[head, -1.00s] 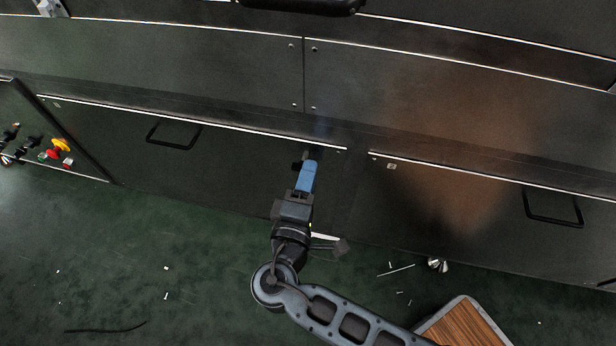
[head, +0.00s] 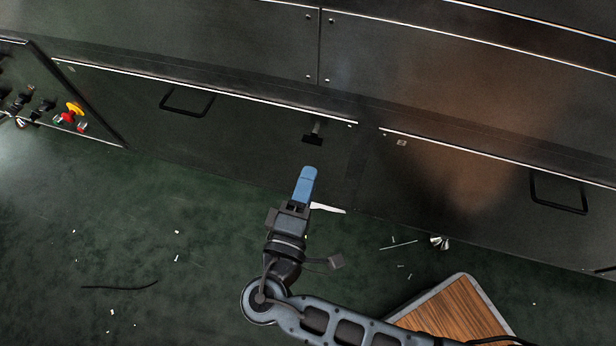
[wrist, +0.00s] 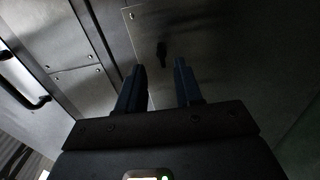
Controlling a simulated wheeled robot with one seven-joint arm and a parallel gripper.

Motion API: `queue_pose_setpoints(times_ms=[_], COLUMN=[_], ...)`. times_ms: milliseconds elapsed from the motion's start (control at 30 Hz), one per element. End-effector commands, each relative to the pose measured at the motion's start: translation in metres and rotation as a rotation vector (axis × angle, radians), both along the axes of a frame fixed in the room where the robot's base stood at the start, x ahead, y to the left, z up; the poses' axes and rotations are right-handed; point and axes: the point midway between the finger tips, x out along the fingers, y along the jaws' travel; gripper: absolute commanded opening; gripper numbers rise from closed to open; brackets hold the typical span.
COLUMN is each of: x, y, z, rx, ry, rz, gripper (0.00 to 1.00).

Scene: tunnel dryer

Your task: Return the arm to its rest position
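My gripper (head: 306,180) is at the end of my arm in the head view, a little in front of the dark lower panel of the dryer (head: 230,125). Its blue fingers point toward the panel. In the wrist view the two fingers (wrist: 158,85) stand apart with nothing between them. A small black T-shaped latch handle (head: 313,134) is on the panel beyond the fingertips, with a gap between. It also shows in the wrist view (wrist: 162,54), ahead of the fingers.
Black bar handles (head: 187,102) and (head: 559,192) stick out from the panels. A control board with a yellow and red knob (head: 73,111) is at the left. A wooden-topped stand (head: 450,312) is at lower right. Scraps and a black cable (head: 120,286) lie on the green floor.

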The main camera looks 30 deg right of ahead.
Motion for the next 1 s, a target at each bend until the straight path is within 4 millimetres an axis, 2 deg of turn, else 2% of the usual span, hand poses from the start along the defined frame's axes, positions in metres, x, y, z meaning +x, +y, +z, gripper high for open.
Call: queue_pose_setpoints(times_ms=[367, 467, 533, 700, 800, 900, 1000], x=[0.000, -0.006, -0.017, -0.062, -0.095, -0.129, -0.159], y=[-0.001, -0.008, -0.018, -0.044, -0.052, -0.054, -0.053], z=[-0.001, -0.012, -0.028, -0.079, -0.097, -0.104, -0.098], rx=[0.002, 0.030, 0.080, 0.305, 0.469, 0.638, 0.807], ry=[0.004, 0.040, 0.094, 0.261, 0.323, 0.349, 0.336], rz=[0.000, 0.012, 0.033, 0.116, 0.168, 0.215, 0.257], gripper=[0.35, 0.35, 0.35, 0.35, 0.35, 0.35, 0.35])
